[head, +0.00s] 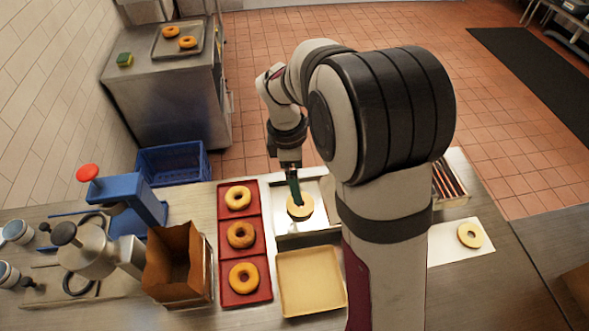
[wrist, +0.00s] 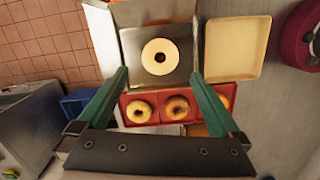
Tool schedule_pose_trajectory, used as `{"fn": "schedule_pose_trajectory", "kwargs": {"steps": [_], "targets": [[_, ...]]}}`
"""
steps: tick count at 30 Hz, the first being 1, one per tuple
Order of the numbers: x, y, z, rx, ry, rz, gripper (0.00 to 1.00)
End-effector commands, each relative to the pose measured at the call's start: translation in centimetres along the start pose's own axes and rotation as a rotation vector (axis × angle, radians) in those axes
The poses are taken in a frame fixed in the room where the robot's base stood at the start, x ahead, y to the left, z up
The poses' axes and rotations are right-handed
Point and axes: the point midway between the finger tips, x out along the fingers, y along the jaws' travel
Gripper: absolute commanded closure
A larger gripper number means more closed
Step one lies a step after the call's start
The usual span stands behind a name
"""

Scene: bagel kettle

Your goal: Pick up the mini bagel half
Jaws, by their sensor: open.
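A pale cut bagel half (head: 300,206) lies in a shallow metal tray (head: 328,224) on the counter. In the wrist view the bagel half (wrist: 161,57) lies cut face up in the metal tray, ahead of and between my fingers. My gripper (wrist: 158,80) is open and empty, with one green finger on each side. In the head view my gripper (head: 296,196) points down over the bagel half; the gap between them is hard to judge. Another pale bagel half (head: 470,235) lies on a white board at the right.
A red tray (head: 222,285) with three whole bagels stands left of the metal tray. An empty cream tray (head: 312,285) is in front. A brown box (head: 180,262), a kettle (head: 85,252) and a blue device (head: 128,192) stand at the left.

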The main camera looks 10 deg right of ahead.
Motion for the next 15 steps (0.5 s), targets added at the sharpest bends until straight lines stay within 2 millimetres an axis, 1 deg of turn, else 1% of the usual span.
{"fn": "schedule_pose_trajectory", "kwargs": {"steps": [1, 3, 7, 12, 15], "targets": [[1.2, -0.1, 0.0, 0.0, -0.001, -0.005, 0.0], [2.6, -0.1, 0.0, 0.001, 0.0, -0.004, 0.0], [4.2, -0.1, -0.1, 0.002, 0.0, -0.003, 0.0], [7.6, -0.2, -0.6, 0.003, 0.001, -0.003, 0.0], [8.8, -0.2, -0.5, 0.004, 0.001, -0.002, 0.0]]}}
